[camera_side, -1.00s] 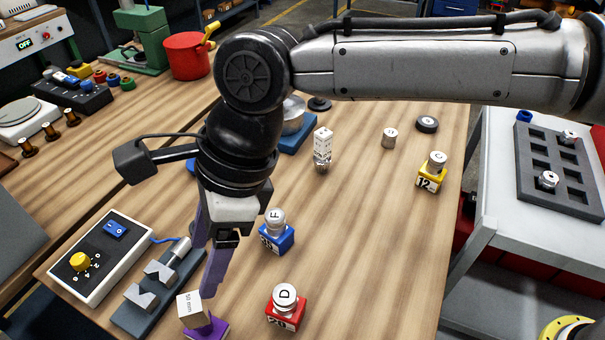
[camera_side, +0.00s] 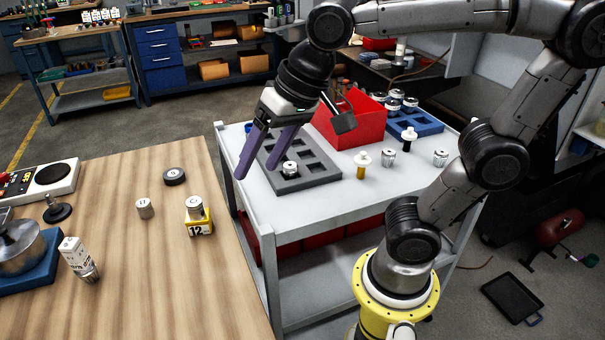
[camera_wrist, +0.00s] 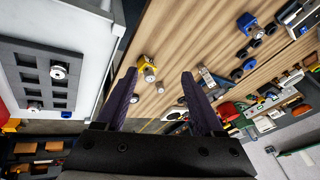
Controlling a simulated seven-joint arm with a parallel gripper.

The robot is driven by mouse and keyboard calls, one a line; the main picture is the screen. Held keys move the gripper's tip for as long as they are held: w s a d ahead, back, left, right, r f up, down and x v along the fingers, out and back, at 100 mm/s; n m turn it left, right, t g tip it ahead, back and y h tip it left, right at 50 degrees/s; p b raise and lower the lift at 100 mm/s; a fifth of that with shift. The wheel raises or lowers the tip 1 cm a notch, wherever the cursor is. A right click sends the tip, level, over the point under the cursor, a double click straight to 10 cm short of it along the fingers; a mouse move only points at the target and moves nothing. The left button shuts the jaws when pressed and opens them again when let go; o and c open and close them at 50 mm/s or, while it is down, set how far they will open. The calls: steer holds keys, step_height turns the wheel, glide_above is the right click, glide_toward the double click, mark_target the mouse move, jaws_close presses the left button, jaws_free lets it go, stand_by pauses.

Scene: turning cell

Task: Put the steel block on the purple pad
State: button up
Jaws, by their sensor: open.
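My gripper (camera_side: 256,172) is open and empty, high over the near left edge of the grey cart. Its two purple fingers also show in the wrist view (camera_wrist: 158,74), spread apart with nothing between them. The steel block and the purple pad are outside the side view now. I cannot make out either one in the wrist view.
The grey pocketed tray (camera_side: 322,173) lies on the cart (camera_side: 352,205) near my fingers, holding a metal part (camera_side: 290,169). A red bin (camera_side: 350,120) stands behind it. The wooden bench (camera_side: 150,290) carries a yellow block marked 12 (camera_side: 199,222) with a metal cylinder on top.

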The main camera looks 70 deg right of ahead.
steer(key=s+d+f+n+h, duration=0.1)
steer(key=s+d+f+n, duration=0.3)
steer(key=s, duration=0.4)
steer(key=shift+d+f+t+h, duration=0.3)
steer(key=shift+d+f, duration=0.4)
steer(key=shift+d, duration=0.5)
